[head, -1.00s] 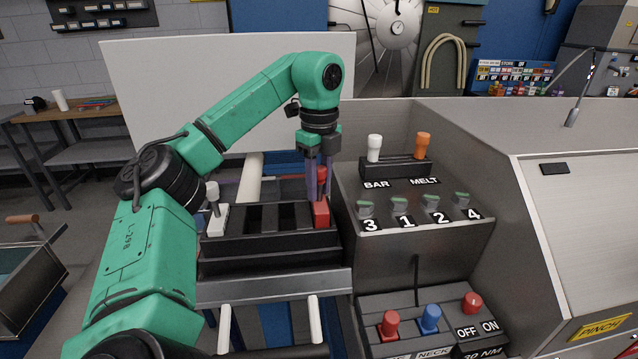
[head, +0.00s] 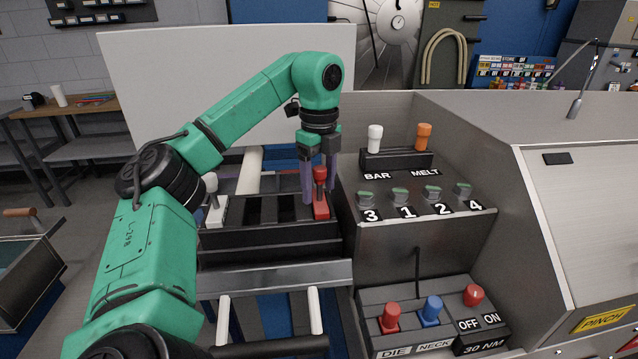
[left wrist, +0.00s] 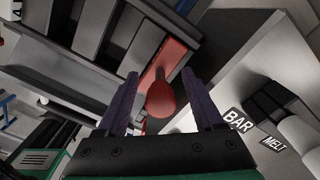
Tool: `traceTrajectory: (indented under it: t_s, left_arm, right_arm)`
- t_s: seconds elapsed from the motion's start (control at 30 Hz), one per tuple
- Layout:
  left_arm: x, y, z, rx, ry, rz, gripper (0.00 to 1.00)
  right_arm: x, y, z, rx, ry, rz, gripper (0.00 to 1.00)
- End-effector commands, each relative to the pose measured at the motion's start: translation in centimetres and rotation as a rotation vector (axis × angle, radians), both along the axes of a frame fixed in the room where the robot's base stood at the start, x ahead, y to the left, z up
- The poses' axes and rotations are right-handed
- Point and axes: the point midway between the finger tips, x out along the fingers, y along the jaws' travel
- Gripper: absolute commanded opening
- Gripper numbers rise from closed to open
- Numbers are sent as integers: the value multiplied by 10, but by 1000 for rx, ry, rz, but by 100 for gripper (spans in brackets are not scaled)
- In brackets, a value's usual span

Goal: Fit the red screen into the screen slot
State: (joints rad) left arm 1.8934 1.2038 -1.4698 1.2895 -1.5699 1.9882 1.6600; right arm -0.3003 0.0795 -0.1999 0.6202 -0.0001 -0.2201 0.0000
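The red screen (head: 321,210), a narrow red block with a round-topped red handle, stands upright in the rightmost place of a black slotted rack (head: 270,241). My left gripper (head: 319,197) points down over it, its two purple fingers spread on either side of the handle. In the left wrist view the red screen (left wrist: 174,60) lies in the rack's end place, and its handle shows between the open fingers of the gripper (left wrist: 160,76) with gaps on both sides. Its lower part is hidden in the rack. My right gripper is not in view.
A white-handled block (head: 216,211) stands at the rack's left end, with dark empty slots between. The grey machine housing (head: 420,240) with BAR and MELT levers (head: 395,160) rises close to the right. A control box (head: 430,320) with red and blue knobs sits lower.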

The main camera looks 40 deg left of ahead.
Motion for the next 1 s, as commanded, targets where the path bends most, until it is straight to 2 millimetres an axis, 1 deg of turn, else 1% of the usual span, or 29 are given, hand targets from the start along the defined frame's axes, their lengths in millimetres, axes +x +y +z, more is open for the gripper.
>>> traceTrajectory:
  t_s: [0.2,0.27,0.33,0.43,0.5,0.7,0.8,0.9,1.0]
  left_arm:
    - [0,0,1,1,1,0,69]
    - [0,0,5,0,1,0,69]
    - [0,0,15,0,0,0,69]
    - [0,0,37,0,-2,0,69]
    - [0,0,59,1,-3,0,69]
    - [0,0,113,2,-3,0,69]
    - [0,0,134,2,-3,0,69]
    - [0,0,145,1,-1,1,69]
    - [0,0,147,1,0,1,69]
  right_arm:
    - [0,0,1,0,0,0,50]
    - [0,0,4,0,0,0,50]
    - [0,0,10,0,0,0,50]
    - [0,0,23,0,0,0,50]
    - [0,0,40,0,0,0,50]
    - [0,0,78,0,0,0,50]
    - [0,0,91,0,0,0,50]
    - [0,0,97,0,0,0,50]
    - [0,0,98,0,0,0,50]
